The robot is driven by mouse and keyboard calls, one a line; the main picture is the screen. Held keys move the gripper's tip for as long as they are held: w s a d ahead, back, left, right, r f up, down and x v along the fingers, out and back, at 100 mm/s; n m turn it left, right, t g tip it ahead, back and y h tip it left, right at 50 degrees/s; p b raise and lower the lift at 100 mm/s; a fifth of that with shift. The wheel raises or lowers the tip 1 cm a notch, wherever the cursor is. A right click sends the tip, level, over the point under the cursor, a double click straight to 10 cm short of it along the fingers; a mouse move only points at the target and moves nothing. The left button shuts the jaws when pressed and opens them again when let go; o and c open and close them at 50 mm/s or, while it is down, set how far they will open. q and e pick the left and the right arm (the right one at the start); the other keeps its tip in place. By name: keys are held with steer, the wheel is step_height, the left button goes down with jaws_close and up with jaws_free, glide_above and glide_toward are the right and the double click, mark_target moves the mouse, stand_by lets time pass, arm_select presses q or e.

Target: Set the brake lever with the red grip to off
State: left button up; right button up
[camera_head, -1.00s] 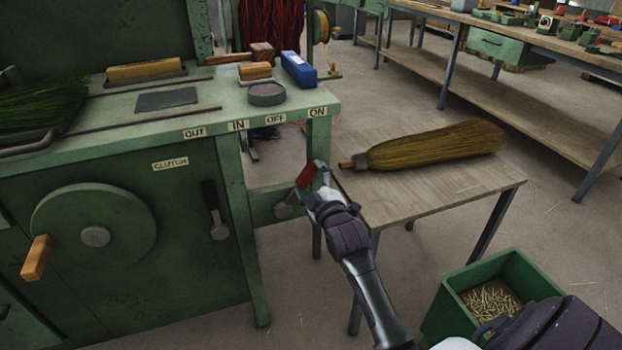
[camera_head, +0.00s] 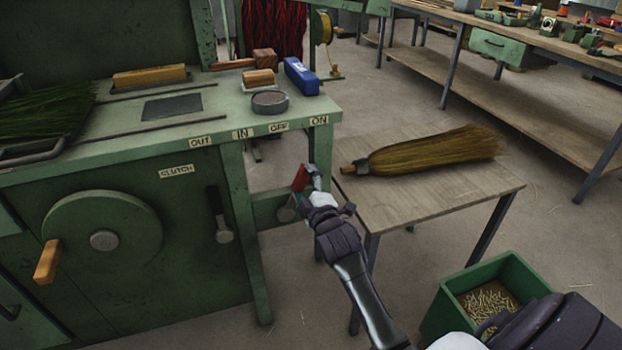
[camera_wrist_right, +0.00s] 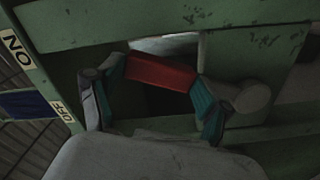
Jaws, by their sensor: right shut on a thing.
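The brake lever's red grip (camera_head: 300,178) stands above its pivot below the front right corner of the green machine's table, leaning a little right of upright. The OFF label (camera_head: 279,128) and ON label (camera_head: 319,121) are on the table edge above it. My right gripper (camera_head: 308,182) is shut on the red grip. In the right wrist view, the red grip (camera_wrist_right: 160,72) lies between the two teal-padded fingers of my right gripper (camera_wrist_right: 153,100). The hand partly hides the lever in the head view. My left gripper is out of view.
A handwheel (camera_head: 75,240) is further left. A small table (camera_head: 440,205) with a broom (camera_head: 430,150) stands close right of my forearm, and a green bin (camera_head: 450,318) is below it.

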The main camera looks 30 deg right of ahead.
arm_select(q)
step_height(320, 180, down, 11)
steer(key=p, duration=0.2)
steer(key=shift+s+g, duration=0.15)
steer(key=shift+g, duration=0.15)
arm_select(e)
steer(key=shift+w+a+r+n, duration=0.25)
steer(key=shift+a+r+n, duration=0.1)
steer(key=shift+a+n, duration=0.45)
steer(key=shift+w+a+r+n, duration=0.25)
steer(key=shift+a+r+n, duration=0.05)
steer(key=shift+a+n, duration=0.5)
steer(key=shift+w+a+r+n, duration=0.25)
steer(key=shift+a+r+n, duration=0.1)
steer(key=shift+a+n, duration=0.4)
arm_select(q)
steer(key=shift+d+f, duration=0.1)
arm_select(e)
steer(key=o, duration=1.4)
steer(key=shift+o, duration=1.2)
steer(key=shift+w+f, duration=0.15)
steer(key=shift+f, duration=0.05)
steer(key=v, duration=1.2)
steer(key=shift+f, duration=0.25)
